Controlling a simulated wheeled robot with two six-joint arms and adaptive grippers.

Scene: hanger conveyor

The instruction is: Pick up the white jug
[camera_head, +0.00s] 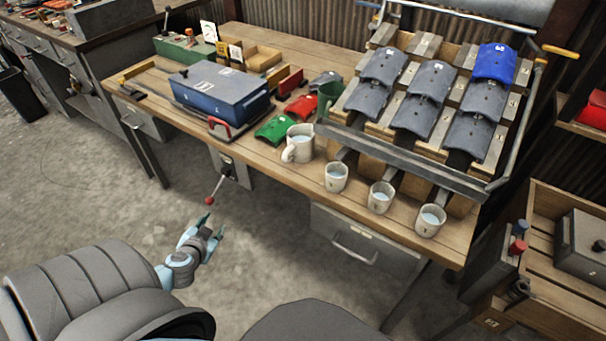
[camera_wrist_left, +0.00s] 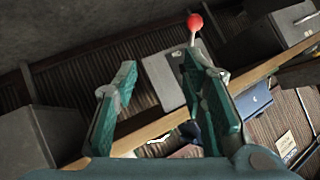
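The white jug (camera_head: 298,144) stands upright near the front edge of the wooden table (camera_head: 150,97) in the head view, left of a row of white cups. Its handle side faces left and its top is open. My left gripper (camera_head: 213,227) is well below and left of the jug, in front of the table, over the floor. In the left wrist view the two fingers of my left gripper (camera_wrist_left: 160,100) are spread apart with nothing between them. My right gripper is not in view.
A red-knobbed lever (camera_head: 210,200) rises near my left gripper.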

